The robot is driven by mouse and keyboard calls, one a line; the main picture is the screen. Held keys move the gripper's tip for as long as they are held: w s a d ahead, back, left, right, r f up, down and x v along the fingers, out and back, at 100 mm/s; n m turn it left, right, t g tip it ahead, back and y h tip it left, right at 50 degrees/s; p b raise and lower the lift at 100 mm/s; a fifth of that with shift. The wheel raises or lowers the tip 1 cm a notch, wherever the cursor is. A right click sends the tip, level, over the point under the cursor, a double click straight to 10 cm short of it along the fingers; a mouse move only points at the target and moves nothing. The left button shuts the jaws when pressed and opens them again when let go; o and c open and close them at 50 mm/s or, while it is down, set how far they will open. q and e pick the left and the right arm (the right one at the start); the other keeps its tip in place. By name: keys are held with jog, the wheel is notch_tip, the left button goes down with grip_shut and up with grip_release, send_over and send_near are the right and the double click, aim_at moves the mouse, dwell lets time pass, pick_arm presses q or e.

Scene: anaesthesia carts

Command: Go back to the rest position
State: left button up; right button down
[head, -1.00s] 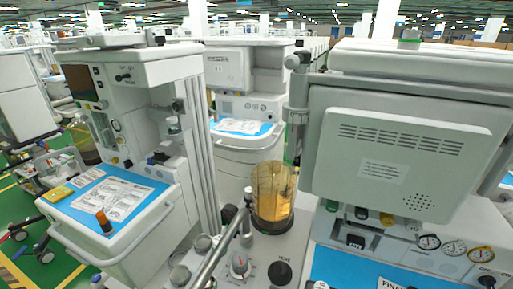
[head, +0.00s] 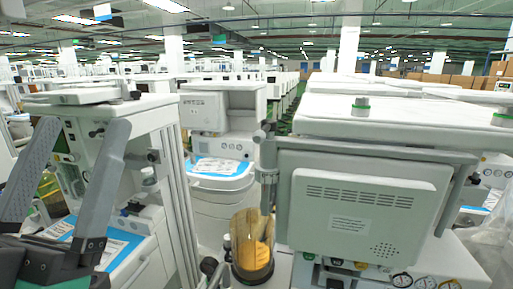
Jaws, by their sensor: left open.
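My left gripper (head: 68,165) is in the head view at the lower left. Its two long grey fingers point up and stand wide apart, with nothing between them. It is in front of the left anaesthesia cart (head: 112,108) and hides part of that cart's front and its blue-covered worktop. Whether it touches the cart cannot be told. My right gripper is not in view.
A cart with a large grey monitor back (head: 355,213) fills the right side. A amber-filled clear canister (head: 251,245) stands at bottom centre. Another cart (head: 222,130) stands behind, with papers on its blue top. Rows of carts and pillars fill the background.

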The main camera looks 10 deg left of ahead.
pick_arm(q)
jog(key=s+d+r+m+h+p, duration=0.2)
jog(key=d+r+h, duration=0.2)
jog(key=h, duration=0.1)
notch_tip(320, 180, up, 35)
jog(key=p, duration=3.6)
jog(key=shift+w+a+y, duration=0.2)
jog(key=shift+w+y, duration=0.1)
jog(key=shift+w, duration=0.15)
